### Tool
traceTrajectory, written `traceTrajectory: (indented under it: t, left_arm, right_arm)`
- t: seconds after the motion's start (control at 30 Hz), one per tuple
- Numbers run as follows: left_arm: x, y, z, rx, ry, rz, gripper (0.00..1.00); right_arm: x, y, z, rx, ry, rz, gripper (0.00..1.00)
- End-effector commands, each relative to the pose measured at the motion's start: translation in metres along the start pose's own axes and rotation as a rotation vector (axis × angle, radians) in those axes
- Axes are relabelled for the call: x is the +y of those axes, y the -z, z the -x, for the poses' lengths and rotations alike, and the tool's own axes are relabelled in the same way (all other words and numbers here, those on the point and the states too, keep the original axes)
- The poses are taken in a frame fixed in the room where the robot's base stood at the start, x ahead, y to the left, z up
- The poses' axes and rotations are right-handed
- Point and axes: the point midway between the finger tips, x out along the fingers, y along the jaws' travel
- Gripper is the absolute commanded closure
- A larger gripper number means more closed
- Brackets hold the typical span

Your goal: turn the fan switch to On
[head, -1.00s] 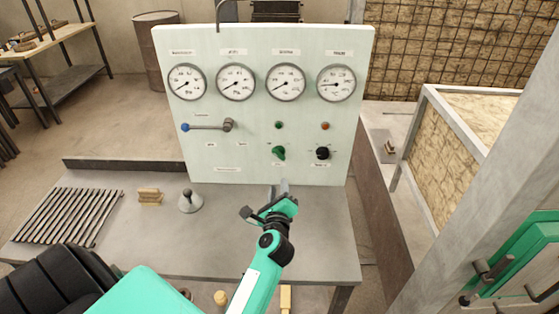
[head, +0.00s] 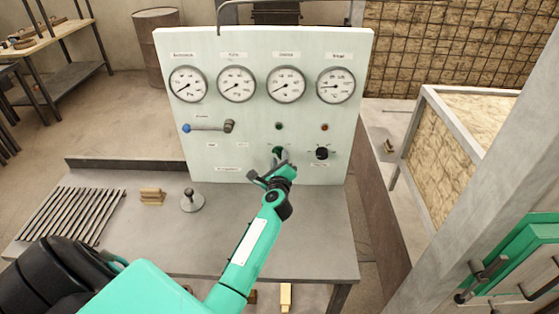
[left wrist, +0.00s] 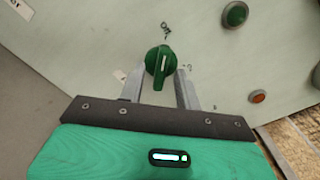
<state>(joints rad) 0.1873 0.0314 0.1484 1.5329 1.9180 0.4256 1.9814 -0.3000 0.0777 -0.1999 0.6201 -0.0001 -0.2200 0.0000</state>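A green knob (head: 278,152) sits low on the pale control panel (head: 255,110), taken as the fan switch; its label is too small to read in the head view. In the left wrist view the green knob (left wrist: 158,62) has its grip ridge nearly upright, with a small mark like "On" above it. My left gripper (head: 281,160) is at the panel in front of the knob. In the wrist view its fingers (left wrist: 160,78) are open, one on each side of the knob, with small gaps showing. My right gripper is not in view.
A black knob (head: 322,153) is just right of the green one. A green lamp (head: 278,126) and a red lamp (head: 325,127) sit above. A blue-tipped lever (head: 207,127) is at left. The grey table (head: 230,235) holds a rack of bars (head: 70,216).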

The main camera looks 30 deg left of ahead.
Motion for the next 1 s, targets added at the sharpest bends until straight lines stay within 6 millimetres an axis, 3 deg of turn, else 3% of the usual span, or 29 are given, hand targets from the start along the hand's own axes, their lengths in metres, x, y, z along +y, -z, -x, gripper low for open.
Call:
traceTrajectory:
  t: [0.17,0.33,0.37,0.73,1.0]
  left_arm:
    - [0.000,0.000,0.000,0.000,0.000,0.000,0.66]
    - [0.000,0.000,0.000,0.001,0.000,0.000,0.98]
    - [0.000,0.000,0.000,0.001,0.000,0.000,1.00]
    - [0.000,0.000,0.001,0.001,-0.001,-0.038,1.00]
    - [0.000,0.000,0.001,0.002,-0.001,-0.201,1.00]
  right_arm:
    - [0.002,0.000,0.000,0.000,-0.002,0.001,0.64]
    - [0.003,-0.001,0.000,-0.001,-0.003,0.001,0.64]
    - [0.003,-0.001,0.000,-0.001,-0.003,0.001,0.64]
    - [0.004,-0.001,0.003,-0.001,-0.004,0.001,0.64]
    - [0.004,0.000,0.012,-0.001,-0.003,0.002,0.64]
